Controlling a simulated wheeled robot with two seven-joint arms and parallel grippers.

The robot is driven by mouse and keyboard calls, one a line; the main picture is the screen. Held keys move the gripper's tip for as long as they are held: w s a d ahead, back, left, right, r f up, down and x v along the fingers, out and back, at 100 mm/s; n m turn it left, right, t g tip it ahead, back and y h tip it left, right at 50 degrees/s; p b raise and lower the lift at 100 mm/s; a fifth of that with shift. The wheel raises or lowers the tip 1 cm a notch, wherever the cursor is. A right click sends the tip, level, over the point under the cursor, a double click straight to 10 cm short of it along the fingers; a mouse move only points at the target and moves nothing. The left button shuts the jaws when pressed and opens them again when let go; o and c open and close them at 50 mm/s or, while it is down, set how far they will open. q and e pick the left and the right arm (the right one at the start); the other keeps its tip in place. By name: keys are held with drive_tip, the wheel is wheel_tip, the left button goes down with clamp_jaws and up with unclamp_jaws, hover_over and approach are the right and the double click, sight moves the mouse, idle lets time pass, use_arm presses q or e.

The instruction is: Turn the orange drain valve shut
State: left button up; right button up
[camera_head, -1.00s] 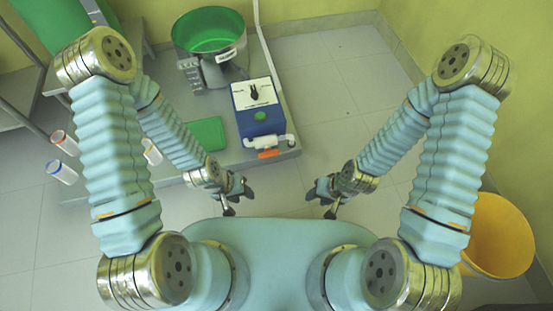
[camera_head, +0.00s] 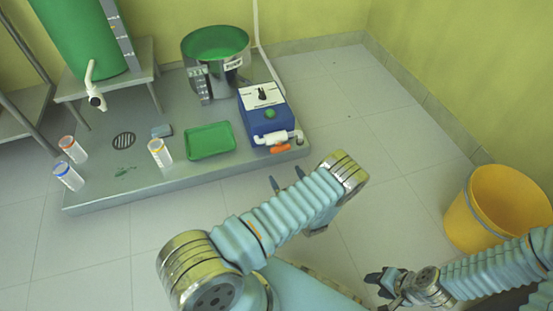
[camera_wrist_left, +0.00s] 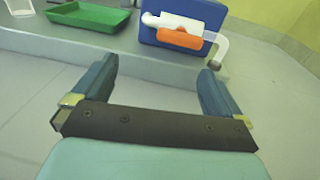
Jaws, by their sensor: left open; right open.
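The orange drain valve handle (camera_head: 281,149) sits on a white pipe fitting (camera_head: 275,138) at the front of a blue box (camera_head: 262,115). In the left wrist view the orange handle (camera_wrist_left: 180,40) lies roughly level across, below the white fitting (camera_wrist_left: 178,22). My left gripper (camera_head: 286,178) is open and empty, a short way in front of the valve and apart from it. In the left wrist view its two fingers (camera_wrist_left: 155,80) are spread, with the handle beyond them. My right gripper (camera_head: 378,290) is open at the lower right, far from the valve.
A grey platform (camera_head: 190,181) carries the blue box, a green tray (camera_head: 209,141), a metal vessel with green contents (camera_head: 215,45) and a clear cup (camera_head: 160,153). Two more cups (camera_head: 73,149) stand at its left. A yellow bucket (camera_head: 495,212) stands right. The floor between is clear.

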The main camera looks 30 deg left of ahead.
sight(281, 151)
use_arm(q)
drive_tip(key=w+a, duration=0.3)
drive_tip(key=w+a+t+b, duration=0.1)
drive_tip(key=w+a, duration=0.2)
drive_tip(key=w, duration=0.1)
drive_tip(key=w+a+m+t+b, duration=0.1)
drive_tip(key=w+a, duration=0.2)
drive_tip(key=shift+w, duration=0.2)
use_arm(e)
drive_tip(key=f, duration=0.2)
drive_tip(key=shift+d+f, duration=0.2)
drive_tip(key=shift+f, duration=0.1)
use_arm(q)
drive_tip(key=c, duration=0.7)
